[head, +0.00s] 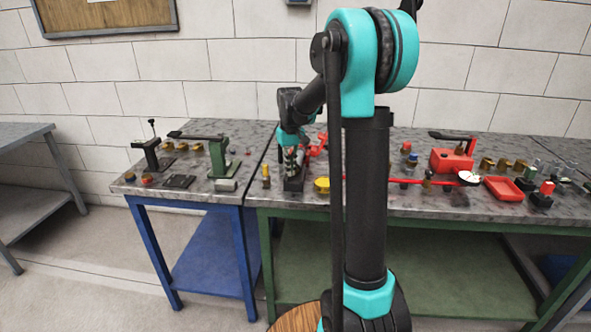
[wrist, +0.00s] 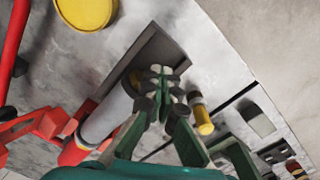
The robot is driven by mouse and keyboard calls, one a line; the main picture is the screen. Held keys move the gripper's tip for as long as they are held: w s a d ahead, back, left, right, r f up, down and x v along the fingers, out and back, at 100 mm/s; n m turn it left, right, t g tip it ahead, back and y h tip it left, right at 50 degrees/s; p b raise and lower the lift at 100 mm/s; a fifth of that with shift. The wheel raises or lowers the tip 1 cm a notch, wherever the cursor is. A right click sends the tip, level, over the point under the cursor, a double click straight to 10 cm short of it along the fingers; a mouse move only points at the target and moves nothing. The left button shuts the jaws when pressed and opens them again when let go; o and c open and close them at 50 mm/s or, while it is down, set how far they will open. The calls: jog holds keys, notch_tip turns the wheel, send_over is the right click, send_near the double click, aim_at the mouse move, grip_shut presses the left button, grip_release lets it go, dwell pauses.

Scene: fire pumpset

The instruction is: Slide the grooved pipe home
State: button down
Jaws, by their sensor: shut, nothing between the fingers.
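My gripper (wrist: 160,85) is shut and empty in the wrist view, its fingertips together in front of a dark block or plate (wrist: 150,52). A light grey pipe (wrist: 106,114) lies just left of the fingers in that view. One end is near the dark block, and the other runs to a red part (wrist: 42,124). Whether the fingers touch the pipe is unclear, and the grooves cannot be made out. In the head view my gripper (head: 291,163) points down over the green-legged bench, by a red part (head: 318,145) and a dark base (head: 294,186).
A yellow-ended cylinder (wrist: 203,120) stands close right of the fingers. A yellow disc (wrist: 86,12) lies beyond. A red valve body (head: 452,160), a red tray (head: 503,188) and brass fittings stand to the right. A green stand (head: 218,158) is on the blue-legged table.

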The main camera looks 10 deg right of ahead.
jog(key=shift+s+a, duration=0.1)
jog(key=shift+s, duration=0.1)
jog(key=shift+s+a, duration=0.1)
jog(key=shift+s, duration=0.3)
notch_tip(320, 180, up, 7)
dwell(1.0)
jog(key=s+d+f+t, duration=0.1)
jog(key=s+f, duration=0.5)
jog(key=s, duration=0.3)
jog(key=s+d+f+m+t, duration=0.1)
jog(key=s+f, duration=0.4)
jog(key=s, duration=0.4)
jog(key=s+d+f+m+t, duration=0.1)
jog(key=s+f+t, duration=0.1)
jog(key=s+f, duration=0.4)
jog(key=s, duration=0.3)
jog(key=shift+d+f, duration=0.35)
